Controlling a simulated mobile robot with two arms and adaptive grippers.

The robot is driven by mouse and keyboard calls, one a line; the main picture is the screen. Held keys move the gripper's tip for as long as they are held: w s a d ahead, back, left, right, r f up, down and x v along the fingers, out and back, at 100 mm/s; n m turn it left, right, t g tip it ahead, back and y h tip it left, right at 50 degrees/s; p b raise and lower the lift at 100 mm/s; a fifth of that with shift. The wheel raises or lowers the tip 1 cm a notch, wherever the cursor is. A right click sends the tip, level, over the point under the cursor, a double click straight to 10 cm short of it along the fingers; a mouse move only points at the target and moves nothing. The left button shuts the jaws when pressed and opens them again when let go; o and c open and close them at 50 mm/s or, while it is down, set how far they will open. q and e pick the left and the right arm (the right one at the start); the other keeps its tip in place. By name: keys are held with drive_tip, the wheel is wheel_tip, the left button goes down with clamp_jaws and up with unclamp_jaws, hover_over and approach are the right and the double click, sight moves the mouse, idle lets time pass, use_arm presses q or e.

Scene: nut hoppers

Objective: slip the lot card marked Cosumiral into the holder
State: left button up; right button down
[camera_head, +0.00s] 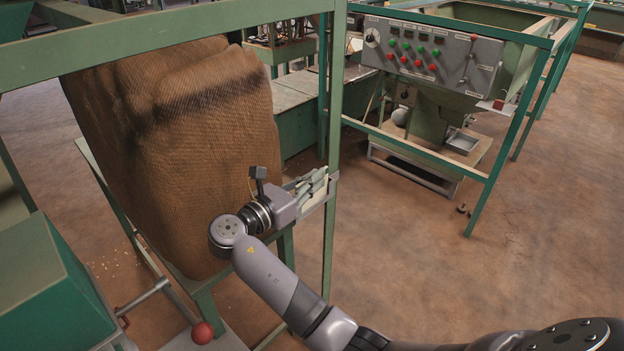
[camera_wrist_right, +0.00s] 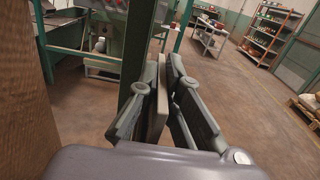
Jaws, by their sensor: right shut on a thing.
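My right gripper (camera_head: 318,181) reaches from the lower right to the green post of the hopper frame. It is shut on a thin pale card (camera_wrist_right: 151,105), seen nearly edge-on between the fingers in the wrist view. The fingers (camera_wrist_right: 164,88) stand close to the post in that view. In the head view a pale flat piece (camera_head: 326,194) shows beside and below the fingers at the post; I cannot tell whether it is card or holder. No lettering is readable, and I cannot make out the holder's slot. My left gripper is not in view.
A large burlap sack (camera_head: 190,150) fills the green frame (camera_head: 334,110) just left of my gripper. A control panel (camera_head: 430,52) with buttons stands on another hopper behind. A red-knobbed lever (camera_head: 202,333) is at lower left. The brown floor on the right is mostly clear.

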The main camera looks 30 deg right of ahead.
sight(296, 190)
drive_tip(key=c, duration=1.8)
unclamp_jaws()
drive_tip(key=shift+f, duration=0.1)
drive_tip(key=v, duration=0.7)
drive_tip(key=shift+s+a+b, duration=0.1)
drive_tip(key=shift+a+b, duration=0.15)
drive_tip(key=shift+b, duration=0.15)
